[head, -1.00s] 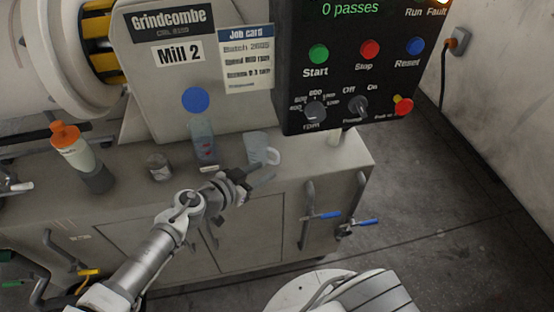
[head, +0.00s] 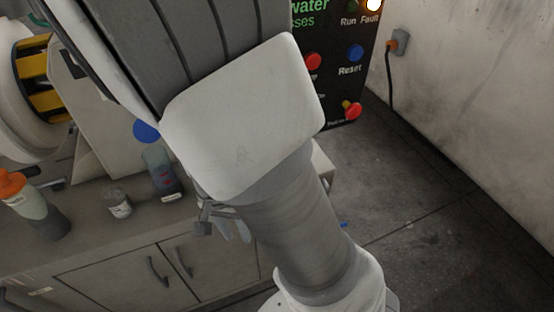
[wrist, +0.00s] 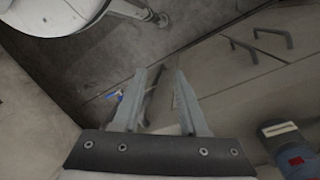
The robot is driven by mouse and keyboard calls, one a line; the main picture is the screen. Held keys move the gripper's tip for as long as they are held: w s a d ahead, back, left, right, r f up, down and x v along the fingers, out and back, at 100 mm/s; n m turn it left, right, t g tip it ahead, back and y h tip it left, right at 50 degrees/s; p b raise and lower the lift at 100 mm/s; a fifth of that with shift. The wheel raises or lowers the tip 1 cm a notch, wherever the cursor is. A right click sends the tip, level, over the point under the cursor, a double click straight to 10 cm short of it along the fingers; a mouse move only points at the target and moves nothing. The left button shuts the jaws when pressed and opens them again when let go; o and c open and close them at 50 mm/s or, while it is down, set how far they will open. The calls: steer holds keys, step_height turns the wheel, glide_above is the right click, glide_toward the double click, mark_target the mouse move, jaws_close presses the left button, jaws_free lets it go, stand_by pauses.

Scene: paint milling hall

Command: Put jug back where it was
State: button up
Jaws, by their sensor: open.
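The jug cannot be made out with certainty now. In the head view, my raised arm covers the part of the bench right of the clear bottle, where the jug stood earlier. My gripper (wrist: 165,75) is open in the wrist view, with its two fingers apart and no object clearly between the tips. A small pale patch shows low between the finger bases, too unclear to name. In the head view only a small part of my gripper shows below my arm, over the cabinet front.
A clear bottle with red marks (head: 160,172), a small can (head: 118,203) and an orange-capped bottle (head: 32,205) stand on the bench (head: 85,228). The control panel (head: 345,75) is partly covered by my arm.

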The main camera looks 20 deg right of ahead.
steer(key=s+d+r+n+t, duration=0.1)
steer(key=d+r+n+t, duration=0.1)
steer(key=r, duration=0.6)
steer(key=s+d+r+n+t, duration=0.2)
steer(key=d+r+n, duration=0.1)
steer(key=r, duration=0.4)
steer(key=s+d+r+n+t+y, duration=0.1)
steer(key=s+d+r+n+t, duration=0.1)
steer(key=r, duration=0.6)
steer(key=shift+d+r+t, duration=0.35)
steer(key=shift+d+t, duration=0.05)
steer(key=shift+t, duration=0.2)
step_height(320, 180, up, 3)
steer(key=p, duration=0.3)
steer(key=shift+r, duration=0.1)
steer(key=shift+o, duration=0.3)
